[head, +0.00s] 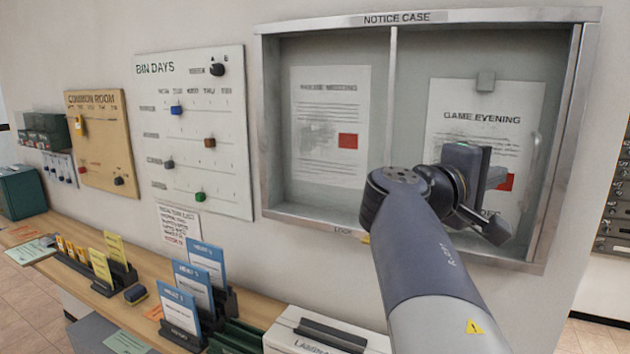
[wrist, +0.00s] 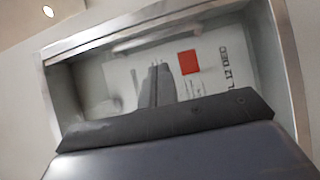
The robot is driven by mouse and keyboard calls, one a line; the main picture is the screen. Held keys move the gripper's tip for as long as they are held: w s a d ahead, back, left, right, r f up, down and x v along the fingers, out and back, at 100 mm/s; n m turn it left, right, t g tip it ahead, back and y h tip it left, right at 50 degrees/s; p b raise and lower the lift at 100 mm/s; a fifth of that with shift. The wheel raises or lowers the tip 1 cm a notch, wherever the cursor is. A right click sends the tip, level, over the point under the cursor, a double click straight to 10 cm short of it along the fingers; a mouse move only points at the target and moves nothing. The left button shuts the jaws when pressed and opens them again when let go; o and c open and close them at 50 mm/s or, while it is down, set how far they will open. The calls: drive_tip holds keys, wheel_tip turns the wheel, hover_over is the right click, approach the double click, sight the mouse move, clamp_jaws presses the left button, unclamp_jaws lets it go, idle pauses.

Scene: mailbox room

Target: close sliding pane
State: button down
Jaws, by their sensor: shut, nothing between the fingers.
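The notice case (head: 430,16) is a metal-framed wall cabinet with glass-like panes, split by a thin upright (head: 392,100). A pale, slim handle (head: 534,155) shows near the right side of the right half. In the wrist view a pale bar, likely that handle (wrist: 150,40), lies beyond my fingers. My gripper (head: 497,177) is in front of the right half, left of the handle. Its fingers (wrist: 158,72) are together and empty, pointing at the case. My arm hides the lower middle of the case. I cannot tell whether the fingers touch the pane, or exactly where the pane's edges lie.
A "Game Evening" sheet (head: 482,118) hangs in the right half, a second sheet (head: 330,125) in the left. A bin days board (head: 195,135) is on the wall at left. A shelf (head: 55,222) with leaflet holders and a white box (head: 290,335) runs below.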

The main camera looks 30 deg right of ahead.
drive_tip(key=a+b, duration=0.2)
drive_tip(key=a, duration=0.8)
drive_tip(key=shift+s, duration=0.3)
drive_tip(key=shift+a, duration=0.1)
